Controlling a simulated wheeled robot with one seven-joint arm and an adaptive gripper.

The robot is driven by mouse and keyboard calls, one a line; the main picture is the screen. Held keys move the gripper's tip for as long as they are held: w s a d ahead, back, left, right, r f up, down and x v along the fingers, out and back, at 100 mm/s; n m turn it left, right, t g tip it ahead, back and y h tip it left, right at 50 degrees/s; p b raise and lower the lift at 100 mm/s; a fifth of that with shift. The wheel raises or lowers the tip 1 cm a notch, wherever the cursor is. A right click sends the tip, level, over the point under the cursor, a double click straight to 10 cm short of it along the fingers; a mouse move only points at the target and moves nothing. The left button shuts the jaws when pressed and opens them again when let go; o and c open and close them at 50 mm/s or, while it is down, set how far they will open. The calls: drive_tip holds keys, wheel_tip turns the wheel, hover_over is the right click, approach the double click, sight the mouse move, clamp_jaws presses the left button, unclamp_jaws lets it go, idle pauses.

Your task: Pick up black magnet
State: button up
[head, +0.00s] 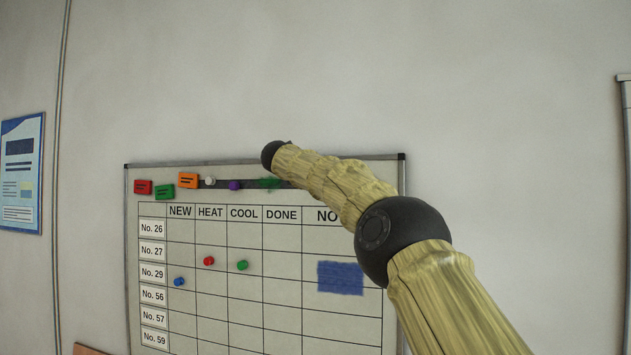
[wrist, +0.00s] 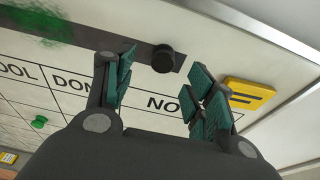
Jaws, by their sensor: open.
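The black magnet (wrist: 163,58) is a small round knob on a dark strip (wrist: 140,52) near the top of the whiteboard, in the wrist view. My gripper (wrist: 158,82) is open, with its two green-padded fingers reaching toward the board. The magnet shows in the gap between the fingers, a little beyond the tips. Nothing is between the pads. In the head view my arm covers the right part of the strip, so the black magnet and my gripper are hidden there.
The whiteboard (head: 283,326) holds a table grid. Red (head: 143,187), green (head: 164,192) and orange (head: 188,180) tags and several coloured magnets sit on it. A yellow tag (wrist: 249,94) is close to my right finger. The wall above is bare.

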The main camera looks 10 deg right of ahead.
drive_tip(key=p+x, duration=0.4)
drive_tip(key=shift+w+d+f, duration=0.15)
drive_tip(key=shift+w+d, duration=0.05)
drive_tip(key=shift+d, duration=0.15)
drive_tip(key=shift+c, duration=0.5)
drive_tip(key=c, duration=0.8)
